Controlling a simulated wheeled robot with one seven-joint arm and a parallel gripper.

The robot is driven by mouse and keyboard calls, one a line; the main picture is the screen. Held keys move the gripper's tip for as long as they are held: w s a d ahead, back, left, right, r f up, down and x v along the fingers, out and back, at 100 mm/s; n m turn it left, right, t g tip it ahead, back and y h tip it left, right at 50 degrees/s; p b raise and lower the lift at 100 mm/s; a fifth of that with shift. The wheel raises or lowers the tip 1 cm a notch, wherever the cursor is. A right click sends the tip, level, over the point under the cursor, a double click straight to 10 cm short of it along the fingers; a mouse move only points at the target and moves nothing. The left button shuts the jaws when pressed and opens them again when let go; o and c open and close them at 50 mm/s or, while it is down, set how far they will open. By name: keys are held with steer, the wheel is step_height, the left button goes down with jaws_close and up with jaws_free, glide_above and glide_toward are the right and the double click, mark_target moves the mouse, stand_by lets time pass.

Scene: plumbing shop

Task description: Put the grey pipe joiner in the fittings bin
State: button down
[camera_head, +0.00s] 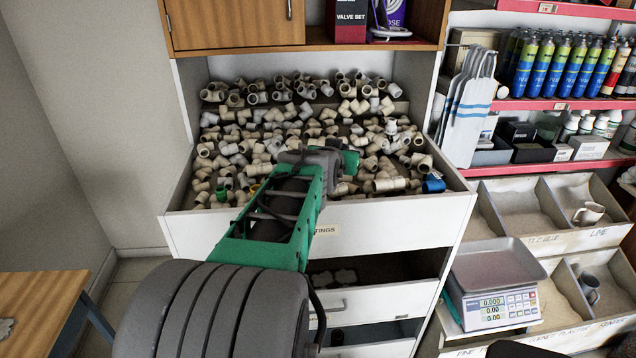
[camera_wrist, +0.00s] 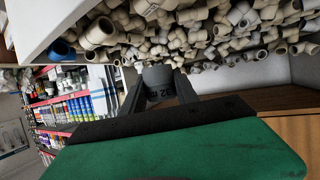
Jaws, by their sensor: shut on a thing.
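My gripper (camera_wrist: 158,88) is shut on the grey pipe joiner (camera_wrist: 157,74), which sits between the fingertips in the wrist view. In the head view my arm reaches over the fittings bin, a white drawer (camera_head: 400,208) filled with pale pipe fittings. The gripper's fingertips and the joiner are hidden behind my arm there. The wrist view is tilted and shows the bin's fittings (camera_wrist: 200,30) beyond and above the joiner. I cannot tell whether the joiner touches them.
A wooden cabinet (camera_head: 235,25) hangs above the back of the bin. Lower drawers (camera_head: 375,305) stand partly open below it. To the right are a scale (camera_head: 495,275), compartment trays (camera_head: 530,205) and shelves of bottles (camera_head: 565,65). A wooden table (camera_head: 35,305) is at lower left.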

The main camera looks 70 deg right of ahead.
steer(key=w+f+p, duration=0.1)
steer(key=w+f, duration=0.2)
steer(key=w, duration=0.1)
steer(key=w+f+p, duration=0.1)
steer(key=w+f, duration=0.2)
steer(key=w, duration=0.1)
steer(key=w+f+p, duration=0.1)
steer(key=w+f, duration=0.3)
steer(key=w, duration=0.1)
steer(key=shift+w+a, duration=0.1)
steer(key=shift+a, duration=0.25)
step_height(320, 180, down, 3)
steer(key=shift+r+p, duration=0.2)
steer(key=shift+p, duration=0.25)
steer(key=shift+f, duration=0.1)
steer(key=shift+f+b, duration=0.15)
steer(key=shift+b, duration=0.2)
steer(key=c, duration=0.9)
jaws_free()
